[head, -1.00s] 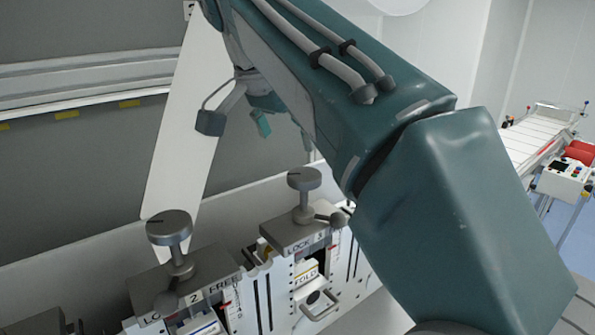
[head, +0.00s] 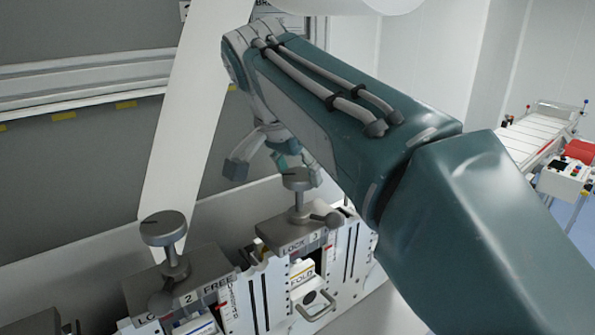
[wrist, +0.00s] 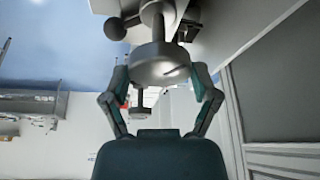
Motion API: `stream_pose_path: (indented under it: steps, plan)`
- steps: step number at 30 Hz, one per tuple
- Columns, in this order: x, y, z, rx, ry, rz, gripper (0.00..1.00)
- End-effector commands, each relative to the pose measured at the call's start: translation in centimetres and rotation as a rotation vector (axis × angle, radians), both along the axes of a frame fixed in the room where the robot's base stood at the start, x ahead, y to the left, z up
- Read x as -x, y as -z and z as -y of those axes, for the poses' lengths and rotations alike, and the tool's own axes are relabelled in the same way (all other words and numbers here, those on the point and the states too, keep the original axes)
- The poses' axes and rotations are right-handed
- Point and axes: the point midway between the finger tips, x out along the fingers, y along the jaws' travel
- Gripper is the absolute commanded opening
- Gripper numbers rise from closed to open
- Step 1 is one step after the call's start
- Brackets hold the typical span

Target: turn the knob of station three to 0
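The grey round knob of station three (head: 298,180) stands upright on a post above a block marked "LOCK" and "3". In the wrist view the knob (wrist: 158,66) fills the space between my fingers, with a dark line on its face. My gripper (wrist: 160,78) is open, one finger on each side of the knob; small gaps seem to show, and contact cannot be confirmed. In the head view my gripper (head: 292,160) is at the knob's top, partly hidden by my arm.
The station two knob (head: 168,229) stands to the left, on a block marked "2" and "FREE". A ball-ended lever (head: 334,220) sticks out beside the station three post. A white web strip (head: 190,120) hangs behind. A conveyor (head: 535,135) is far right.

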Motion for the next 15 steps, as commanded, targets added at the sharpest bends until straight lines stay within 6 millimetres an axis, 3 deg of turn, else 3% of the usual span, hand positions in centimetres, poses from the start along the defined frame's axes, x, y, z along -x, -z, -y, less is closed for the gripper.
stream_pose_path:
  steps: [15]
  plan:
    - [0.01, 0.24, -0.07, 0.004, -0.071, -0.006, 0.30]
